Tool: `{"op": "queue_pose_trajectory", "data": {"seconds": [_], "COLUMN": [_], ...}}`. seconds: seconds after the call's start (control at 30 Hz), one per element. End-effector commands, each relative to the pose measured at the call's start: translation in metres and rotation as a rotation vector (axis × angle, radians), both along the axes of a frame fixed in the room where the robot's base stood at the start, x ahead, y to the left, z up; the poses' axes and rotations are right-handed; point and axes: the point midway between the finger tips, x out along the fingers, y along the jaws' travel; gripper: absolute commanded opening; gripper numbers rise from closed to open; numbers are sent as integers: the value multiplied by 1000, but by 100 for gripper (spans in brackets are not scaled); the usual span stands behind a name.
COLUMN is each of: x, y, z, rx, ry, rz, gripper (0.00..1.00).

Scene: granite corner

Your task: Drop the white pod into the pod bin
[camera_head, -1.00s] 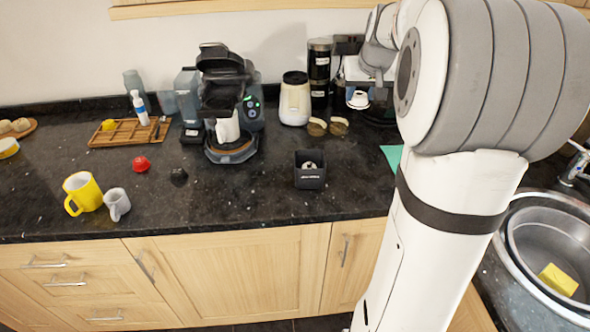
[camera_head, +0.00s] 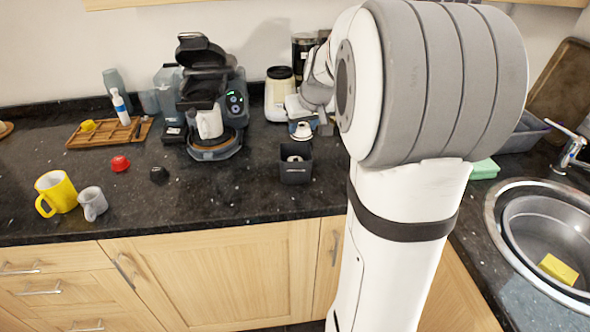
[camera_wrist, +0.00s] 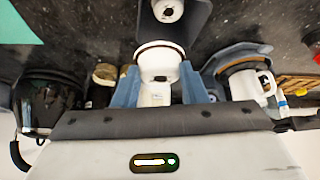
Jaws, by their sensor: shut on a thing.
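The white pod (camera_head: 301,131) has a dark rim and is held in my gripper (camera_head: 304,117), just above and behind the pod bin as seen in the head view. The wrist view shows the pod (camera_wrist: 159,63) between the two blue fingers of my gripper (camera_wrist: 160,76). The pod bin (camera_head: 296,174) is a small black open-topped box on the counter, with a pale pod inside. Its dark wall (camera_wrist: 198,22) also shows at the top of the wrist view, beyond the held pod.
A coffee machine (camera_head: 232,97) with a white mug stands left of the bin. A red pod (camera_head: 120,163) and a black pod (camera_head: 158,174) lie on the counter, near yellow (camera_head: 57,192) and grey (camera_head: 92,203) mugs. A cream canister (camera_head: 280,96) stands behind. The sink (camera_head: 540,235) is right.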

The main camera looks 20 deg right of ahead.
Motion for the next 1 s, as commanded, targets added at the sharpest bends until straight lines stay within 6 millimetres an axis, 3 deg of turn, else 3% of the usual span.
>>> {"op": "queue_pose_trajectory", "data": {"seconds": [0.3,0.33,0.63,0.87,1.0], "x": [0,0,0,0,-6], "y": [-1,-1,-1,-2,-1], "z": [-5,-5,-5,-5,6], "rx": [0,0,-1,-1,-2], "ry": [-1,-1,0,-1,-4], "rz": [-1,-1,-3,-3,-3], "gripper": [18,40,64,64,64]}}
